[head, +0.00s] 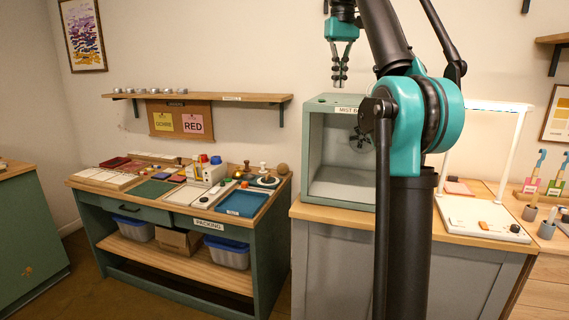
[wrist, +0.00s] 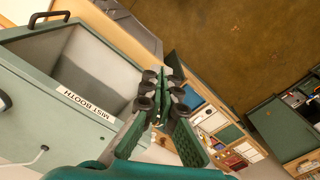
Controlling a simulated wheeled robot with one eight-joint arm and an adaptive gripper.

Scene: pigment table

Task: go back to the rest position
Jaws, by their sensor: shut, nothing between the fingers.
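My gripper (head: 340,78) is in the upper middle of the head view, in the air above the mist booth (head: 312,160), fingers pointing down. It is shut with nothing between the fingers. In the wrist view my gripper (wrist: 167,80) shows with its fingertips together and empty. The mist booth (wrist: 35,125) is at the left there, with its label readable. My arm stands in front of the right part of the booth in the head view and hides it.
The packing table (head: 281,215) at left holds a blue tray (head: 243,203), bottles and stamps. A wall shelf (head: 200,97) hangs above it. A white lamp frame (head: 480,222) stands right of my arm. Open floor shows in the wrist view (wrist: 240,45).

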